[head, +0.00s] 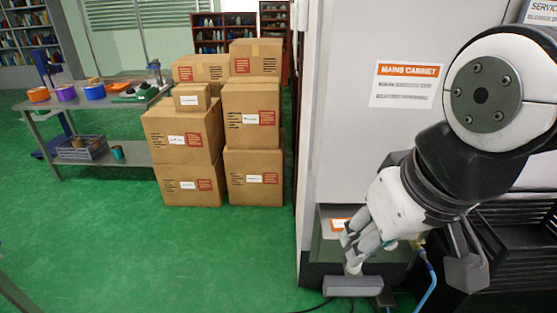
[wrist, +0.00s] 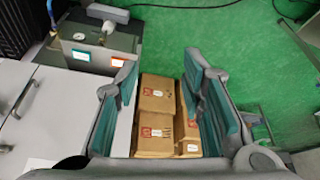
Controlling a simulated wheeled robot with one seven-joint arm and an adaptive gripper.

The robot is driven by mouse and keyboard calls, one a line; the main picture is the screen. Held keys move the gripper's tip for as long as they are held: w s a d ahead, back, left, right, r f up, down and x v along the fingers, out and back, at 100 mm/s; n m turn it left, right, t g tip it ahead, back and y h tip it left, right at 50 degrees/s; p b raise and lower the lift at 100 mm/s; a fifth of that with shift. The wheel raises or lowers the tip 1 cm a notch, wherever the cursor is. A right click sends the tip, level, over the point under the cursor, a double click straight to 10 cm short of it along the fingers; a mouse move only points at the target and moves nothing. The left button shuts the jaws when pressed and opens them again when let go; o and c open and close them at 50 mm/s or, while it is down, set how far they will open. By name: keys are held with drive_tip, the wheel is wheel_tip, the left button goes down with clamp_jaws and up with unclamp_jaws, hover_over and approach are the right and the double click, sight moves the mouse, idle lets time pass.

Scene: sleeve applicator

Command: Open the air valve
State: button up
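A light grey bar-shaped handle (head: 352,285) on a short stem sticks out at the front of a low grey unit beside the mains cabinet; it looks like the air valve's handle, but I cannot be sure. The wrist view shows the same handle (wrist: 108,13) at upper left, past the unit's top (wrist: 118,42) with its round gauge (wrist: 79,37). My gripper (head: 356,240) is over the unit in the head view, partly hiding it. In the wrist view my gripper (wrist: 161,63) is open and empty, its teal-padded fingers wide apart, with the handle outside the gap.
The mains cabinet (head: 345,150) rises behind the unit. A blue hose (head: 427,285) runs down at its right, near a dark rack (head: 515,245). Stacked cardboard boxes (head: 180,137) and a table (head: 115,104) stand left. Green floor (head: 150,250) is clear in front.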

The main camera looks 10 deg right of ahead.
drive_tip(key=w+a+f+t+y+b, duration=0.1)
drive_tip(key=w+a+f+b, duration=0.1)
drive_tip(key=w+f+b, duration=0.4)
drive_tip(key=w+a+f+n+b, duration=0.1)
drive_tip(key=w+a+f+b, duration=0.1)
drive_tip(key=w+f, duration=0.7)
drive_tip(key=w+a+f+t+y+b, duration=0.1)
drive_tip(key=w+a+f+b, duration=0.15)
drive_tip(key=w+f, duration=0.5)
drive_tip(key=w+d+f+h+b, duration=0.2)
drive_tip(key=w+f+b, duration=0.1)
drive_tip(key=w+f, duration=0.25)
drive_tip(key=w+d+f+h+b, duration=0.1)
drive_tip(key=w+d+f+b, duration=0.25)
drive_tip(key=f, duration=0.35)
drive_tip(key=d+f+n+t+h+b, duration=0.2)
drive_tip(key=d+f+n+h+b, duration=0.2)
drive_tip(key=d+f+h+b, duration=1.05)
drive_tip(key=shift+n+t+h, duration=0.5)
drive_tip(key=shift+n+h, duration=0.05)
drive_tip(key=shift+n, duration=0.35)
drive_tip(key=b+x, duration=0.2)
drive_tip(key=x, duration=1.2)
drive_tip(key=shift+s+r+b, duration=0.1)
drive_tip(key=shift+r+b, duration=0.05)
drive_tip(key=shift+b, duration=0.25)
